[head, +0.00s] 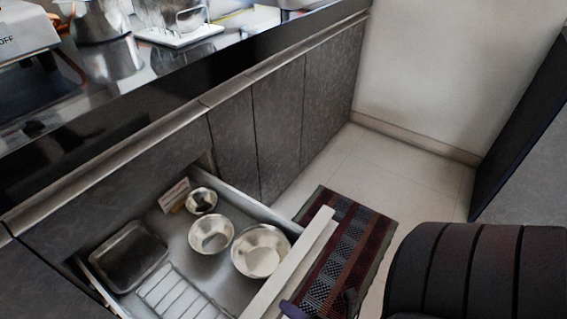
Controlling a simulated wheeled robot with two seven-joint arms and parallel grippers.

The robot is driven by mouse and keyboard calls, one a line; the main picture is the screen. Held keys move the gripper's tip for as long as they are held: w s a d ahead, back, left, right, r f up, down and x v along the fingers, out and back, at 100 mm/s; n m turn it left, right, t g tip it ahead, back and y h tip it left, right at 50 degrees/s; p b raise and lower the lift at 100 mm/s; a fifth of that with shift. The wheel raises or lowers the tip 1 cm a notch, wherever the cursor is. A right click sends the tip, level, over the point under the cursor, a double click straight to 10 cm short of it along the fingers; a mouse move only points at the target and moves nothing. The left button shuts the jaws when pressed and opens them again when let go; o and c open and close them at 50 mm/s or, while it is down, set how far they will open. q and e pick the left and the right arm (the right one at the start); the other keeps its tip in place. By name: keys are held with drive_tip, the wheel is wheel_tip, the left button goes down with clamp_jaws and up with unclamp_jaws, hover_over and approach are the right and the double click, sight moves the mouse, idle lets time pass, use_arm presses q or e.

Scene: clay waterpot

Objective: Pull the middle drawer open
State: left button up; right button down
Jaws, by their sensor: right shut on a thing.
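The drawer (210,270) stands open from the dark grey cabinet. Its pale front (295,262) is seen from above, at the lower middle. Inside are several metal bowls, a dark rectangular tray (128,257), a ribbed rack (180,297) and a small box (174,195). My right gripper (322,306) is at the bottom edge, on the outer side of the drawer front. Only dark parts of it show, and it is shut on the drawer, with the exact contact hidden. My left gripper is not in view.
A dark countertop (190,85) with glassware and an appliance (25,40) runs above the cabinets. Closed cabinet doors (278,125) stand right of the drawer. A striped rug (362,235) lies on the tiled floor (400,175). A dark panel (520,130) stands at right.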

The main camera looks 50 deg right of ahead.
drive_tip(key=c, duration=0.8)
unclamp_jaws()
drive_tip(key=shift+s, duration=0.1)
drive_tip(key=s, duration=0.6)
drive_tip(key=s+f, duration=0.1)
drive_tip(key=s, duration=0.2)
drive_tip(key=shift+s+d, duration=0.2)
drive_tip(key=shift+s, duration=0.2)
